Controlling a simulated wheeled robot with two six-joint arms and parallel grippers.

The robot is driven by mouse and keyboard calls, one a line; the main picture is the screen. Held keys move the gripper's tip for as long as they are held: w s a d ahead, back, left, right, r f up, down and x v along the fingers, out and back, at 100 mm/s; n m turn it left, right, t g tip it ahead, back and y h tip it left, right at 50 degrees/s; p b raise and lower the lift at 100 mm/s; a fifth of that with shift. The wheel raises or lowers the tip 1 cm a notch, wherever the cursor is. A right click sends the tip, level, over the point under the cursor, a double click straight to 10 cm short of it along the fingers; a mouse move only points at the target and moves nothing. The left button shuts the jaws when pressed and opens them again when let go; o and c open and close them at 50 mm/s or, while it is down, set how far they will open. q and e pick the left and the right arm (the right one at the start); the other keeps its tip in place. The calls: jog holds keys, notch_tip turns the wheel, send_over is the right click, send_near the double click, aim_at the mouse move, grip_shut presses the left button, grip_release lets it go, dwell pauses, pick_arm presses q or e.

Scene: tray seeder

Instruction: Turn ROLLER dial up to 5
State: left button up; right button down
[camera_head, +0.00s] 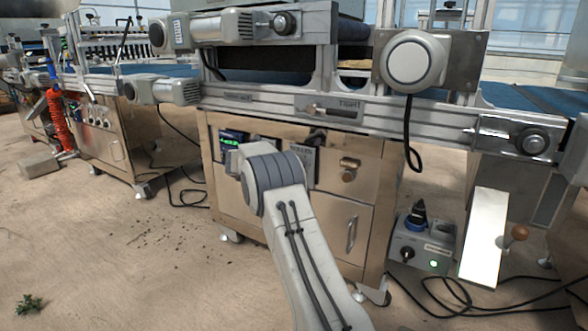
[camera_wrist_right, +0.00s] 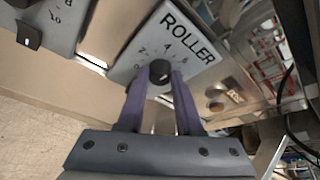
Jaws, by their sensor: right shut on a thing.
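The ROLLER dial is a black knob (camera_wrist_right: 160,72) on a light grey panel (camera_wrist_right: 150,45) with printed numbers, in the right wrist view. My right gripper (camera_wrist_right: 160,85) has its two purple fingers on either side of the knob and is shut on it. The fingers hide part of the scale, and I cannot read the dial's setting. In the head view the panel's edge (camera_head: 302,163) shows beside my right arm, which hides the knob and the gripper. My left gripper is in neither view.
A second grey dial panel with a black knob (camera_wrist_right: 30,36) sits at the left in the right wrist view. The conveyor frame (camera_head: 270,103) runs just above the steel cabinet (camera_head: 340,215). A grey control box (camera_head: 424,243) stands on the floor at right, with cables around it.

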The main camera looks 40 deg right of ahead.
jog(key=shift+w+a+f, duration=0.1)
dwell(0.4)
jog(key=c, duration=0.6)
grip_release()
jog(key=p+v, duration=0.4)
jog(key=v, duration=0.6)
jog(key=shift+a+r, duration=0.15)
jog(key=shift+r, duration=0.05)
